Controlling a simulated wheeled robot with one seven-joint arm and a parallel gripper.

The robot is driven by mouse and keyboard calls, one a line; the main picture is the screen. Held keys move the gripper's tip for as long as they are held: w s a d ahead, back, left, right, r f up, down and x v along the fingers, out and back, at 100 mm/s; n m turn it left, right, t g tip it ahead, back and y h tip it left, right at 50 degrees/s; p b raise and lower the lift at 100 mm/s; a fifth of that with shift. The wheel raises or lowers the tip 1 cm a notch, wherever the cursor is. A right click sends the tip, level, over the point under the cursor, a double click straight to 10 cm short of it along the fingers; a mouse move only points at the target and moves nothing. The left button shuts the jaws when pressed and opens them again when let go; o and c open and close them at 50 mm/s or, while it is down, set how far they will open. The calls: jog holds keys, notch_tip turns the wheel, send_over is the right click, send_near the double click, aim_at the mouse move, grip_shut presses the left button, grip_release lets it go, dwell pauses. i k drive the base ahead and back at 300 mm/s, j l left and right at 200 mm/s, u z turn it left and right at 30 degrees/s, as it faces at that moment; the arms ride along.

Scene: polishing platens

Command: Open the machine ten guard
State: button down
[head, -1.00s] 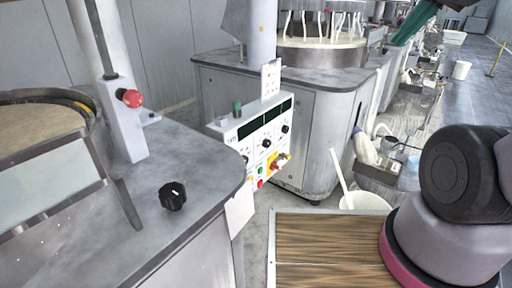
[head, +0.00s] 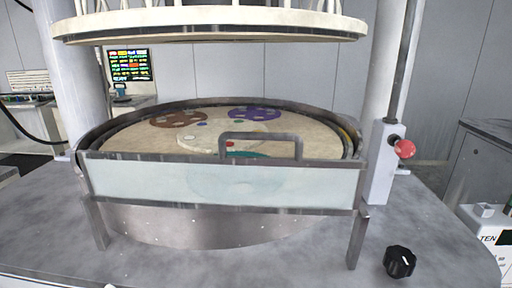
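The guard (head: 130,183) is a long clear panel in a grey metal frame, standing upright across the front of a round polishing platen (head: 110,145). Its grey handle (head: 262,137) rises from the top edge, right of the middle. The guard's frame has a leg at each end on the grey machine top. Part of a white box marked "TEN" (head: 487,216) shows at the right edge. Coloured discs, brown and purple among them, lie on the platen behind the guard. My gripper is not in view.
A round cream upper plate (head: 210,22) hangs above the platen. A red button (head: 404,149) on a post and a black knob (head: 399,262) stand to the right. A lit screen (head: 130,65) is at the back left. The front machine top (head: 200,262) is clear.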

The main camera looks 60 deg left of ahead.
aim_at(222, 158)
jog(key=k+u, duration=0.1)
jog(key=u, duration=0.35)
jog(key=j+u, duration=0.1)
jog(key=u, duration=0.4)
jog(key=k+j+u, duration=0.1)
jog(key=u, duration=0.35)
jog(key=j+u, duration=0.1)
jog(key=u, duration=0.4)
jog(key=k+j+u, duration=0.1)
jog(key=u, duration=0.35)
jog(key=k+l+u, duration=0.1)
jog(key=k+l, duration=0.15)
jog(key=l, duration=0.15)
